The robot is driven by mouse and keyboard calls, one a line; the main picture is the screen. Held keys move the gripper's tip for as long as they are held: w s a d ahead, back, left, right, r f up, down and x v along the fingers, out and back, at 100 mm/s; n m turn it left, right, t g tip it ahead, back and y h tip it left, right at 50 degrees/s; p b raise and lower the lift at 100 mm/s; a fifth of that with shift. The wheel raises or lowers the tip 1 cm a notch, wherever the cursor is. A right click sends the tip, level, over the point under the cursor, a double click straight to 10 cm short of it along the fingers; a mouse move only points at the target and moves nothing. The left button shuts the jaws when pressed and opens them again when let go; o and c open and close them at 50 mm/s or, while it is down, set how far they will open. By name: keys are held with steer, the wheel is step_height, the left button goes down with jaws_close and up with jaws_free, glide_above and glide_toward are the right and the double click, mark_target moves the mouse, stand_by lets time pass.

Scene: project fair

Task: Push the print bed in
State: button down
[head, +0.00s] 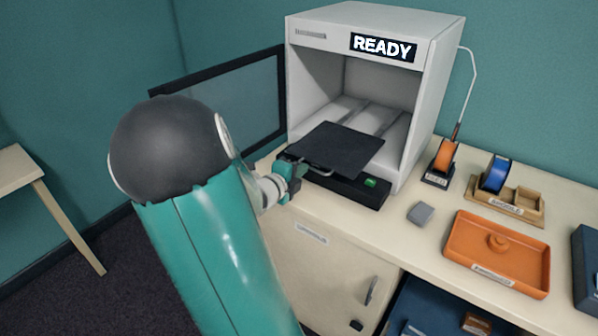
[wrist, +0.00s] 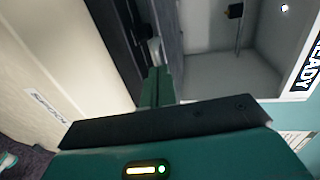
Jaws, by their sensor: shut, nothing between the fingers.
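The print bed (head: 336,148) is a flat dark plate that sticks out of the front of a white 3D printer (head: 428,100), with a light handle on its front edge. The printer's sign reads READY and its door (head: 220,95) stands open to the left. My gripper (head: 300,170) is shut and empty at the left front of the bed, close to the handle. I cannot tell whether it touches. In the wrist view the green fingers (wrist: 157,88) point toward the dark bed edge and the printer's inside.
The printer stands on a cream counter (head: 405,235). A cabinet door with a handle (head: 371,290) is below.

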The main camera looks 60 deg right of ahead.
mark_target(332, 143)
steer(key=r+x, duration=0.1)
steer(key=x, duration=0.4)
steer(key=r+x, duration=0.1)
steer(key=x, duration=0.5)
steer(key=r+x, duration=0.1)
steer(key=x, duration=0.4)
steer(key=shift+s+d+r, duration=0.15)
steer(key=shift+s+d, duration=0.1)
steer(key=shift+d, duration=0.3)
steer(key=shift+d+r, duration=0.2)
steer(key=shift+d, duration=0.05)
steer(key=shift+s+d, duration=0.1)
steer(key=shift+s, duration=0.05)
